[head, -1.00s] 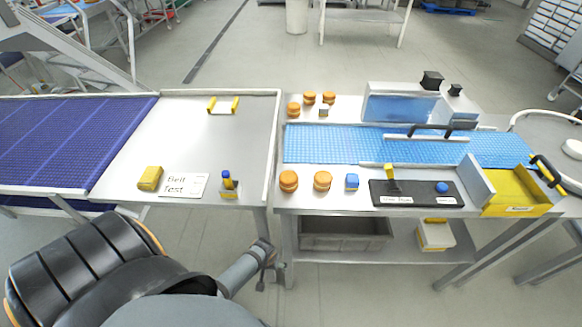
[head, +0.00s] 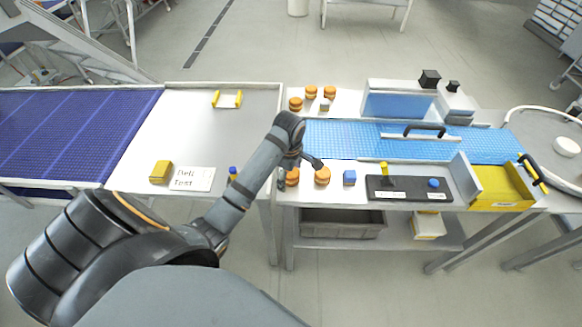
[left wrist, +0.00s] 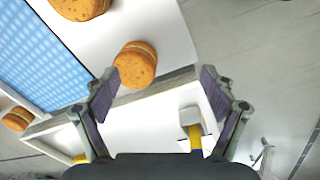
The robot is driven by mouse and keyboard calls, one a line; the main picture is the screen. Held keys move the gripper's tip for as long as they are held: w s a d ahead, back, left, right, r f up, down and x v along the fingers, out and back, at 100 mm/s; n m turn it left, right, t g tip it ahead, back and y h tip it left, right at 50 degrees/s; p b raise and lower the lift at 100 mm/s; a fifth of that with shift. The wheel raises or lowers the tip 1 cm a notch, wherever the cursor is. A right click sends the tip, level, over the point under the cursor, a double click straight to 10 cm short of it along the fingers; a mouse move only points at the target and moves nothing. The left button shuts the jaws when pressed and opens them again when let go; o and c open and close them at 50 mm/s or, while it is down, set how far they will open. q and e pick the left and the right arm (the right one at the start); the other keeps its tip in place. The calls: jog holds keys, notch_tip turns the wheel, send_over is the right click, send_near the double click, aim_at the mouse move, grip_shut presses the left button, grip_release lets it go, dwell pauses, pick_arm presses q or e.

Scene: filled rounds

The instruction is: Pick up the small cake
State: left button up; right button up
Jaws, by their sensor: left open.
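Several small cakes, round, orange-brown and filled, stand on the right-hand table. Two are on its front strip: a left one (head: 292,178) and a right one (head: 322,175). Three more (head: 311,92) stand behind the blue belt. My left gripper (head: 302,166) hangs over the front strip by the left front cake and partly hides it. In the left wrist view my open gripper (left wrist: 159,76) has one cake (left wrist: 136,64) just ahead, nearer the left finger. It is not gripped. Another cake (left wrist: 80,6) shows at the top. My right gripper is not in view.
The blue belt (head: 345,138) runs behind. On the left table are a yellow block (head: 161,171), a label card (head: 194,179) and a small bottle (head: 233,173).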

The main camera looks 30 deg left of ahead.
aim_at(291, 176)
pick_arm(q)
jog(key=w+r+n, duration=0.1)
jog(key=n, duration=0.1)
jog(key=w+a+r+n, duration=0.1)
jog(key=w+r+n, duration=0.1)
jog(key=w+a+r+n, duration=0.1)
jog(key=r+n, duration=0.1)
jog(key=n, duration=0.1)
jog(key=shift+w+a+r+g, duration=0.15)
jog(key=shift+a+g, duration=0.1)
jog(key=shift+g, duration=0.15)
notch_tip(291, 176, down, 7)
jog(key=b, duration=0.6)
jog(key=shift+b, duration=0.35)
jog(key=shift+s+d+f, duration=0.1)
jog(key=shift+s+f, duration=0.2)
jog(key=shift+f, duration=0.1)
jog(key=shift+w+f+p, duration=0.1)
jog(key=shift+f+p, duration=0.3)
jog(key=shift+f, duration=1)
jog(key=c, duration=0.8)
